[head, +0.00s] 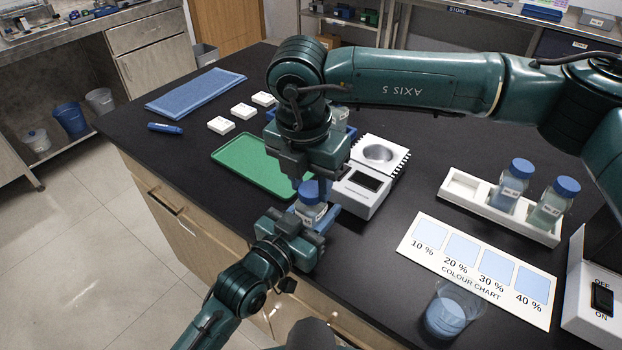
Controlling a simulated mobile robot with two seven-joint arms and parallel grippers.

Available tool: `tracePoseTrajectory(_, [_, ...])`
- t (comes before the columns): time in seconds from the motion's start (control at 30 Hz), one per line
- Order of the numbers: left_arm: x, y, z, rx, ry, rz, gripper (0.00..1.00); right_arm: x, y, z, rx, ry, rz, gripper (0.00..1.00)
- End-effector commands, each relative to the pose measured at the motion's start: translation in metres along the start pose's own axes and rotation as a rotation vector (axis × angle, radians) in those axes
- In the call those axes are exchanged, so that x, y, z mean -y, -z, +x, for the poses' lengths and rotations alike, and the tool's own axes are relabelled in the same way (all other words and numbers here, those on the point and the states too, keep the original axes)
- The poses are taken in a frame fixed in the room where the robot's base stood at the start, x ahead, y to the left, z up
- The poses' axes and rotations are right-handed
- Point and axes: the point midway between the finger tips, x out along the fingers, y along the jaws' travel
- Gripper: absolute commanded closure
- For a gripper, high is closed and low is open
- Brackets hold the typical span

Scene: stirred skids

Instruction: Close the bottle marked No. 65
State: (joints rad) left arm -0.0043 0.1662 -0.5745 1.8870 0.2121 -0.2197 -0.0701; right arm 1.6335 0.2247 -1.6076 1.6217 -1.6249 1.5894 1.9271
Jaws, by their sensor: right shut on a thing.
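A clear bottle (311,212) with a white label stands upright near the table's front edge; its number is too small to read surely. A blue cap (309,190) sits at its mouth; I cannot tell how tightly. My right gripper (311,186) points down from above and is shut on the cap. My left gripper (309,219) comes from the front left, with its fingers around the bottle's body, shut on it. The fingers hide part of the bottle.
A white rack (460,187) holds two capped bottles (510,186) (553,203) at the right. A colour chart (480,268), a beaker (446,312) and a switch box (590,290) lie nearer. A scale (362,190), green tray (240,163) and blue cloth (195,92) are behind.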

Motion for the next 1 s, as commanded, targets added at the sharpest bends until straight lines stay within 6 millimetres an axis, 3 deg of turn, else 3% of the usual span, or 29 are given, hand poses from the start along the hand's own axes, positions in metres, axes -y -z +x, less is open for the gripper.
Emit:
tracePoseTrajectory(0.3, [0.0002,-0.0004,-0.0001,0.001,0.000,0.000,1.00,-0.0016,-0.0008,0.0002,-0.001,0.085,0.691,0.85])
tracePoseTrajectory(0.5, [0.0002,-0.0005,-0.0001,0.002,0.000,0.000,1.00,-0.0028,0.0010,-0.0013,0.006,0.125,1.019,0.85])
tracePoseTrajectory(0.7, [0.0001,-0.0007,0.0001,0.002,0.000,0.001,1.00,-0.0019,0.0002,0.0002,0.000,0.143,1.160,0.85])
tracePoseTrajectory(1.0, [0.0002,-0.0006,0.0002,0.002,0.000,0.000,1.00,-0.0019,0.0002,0.0005,-0.003,0.144,1.170,0.85])
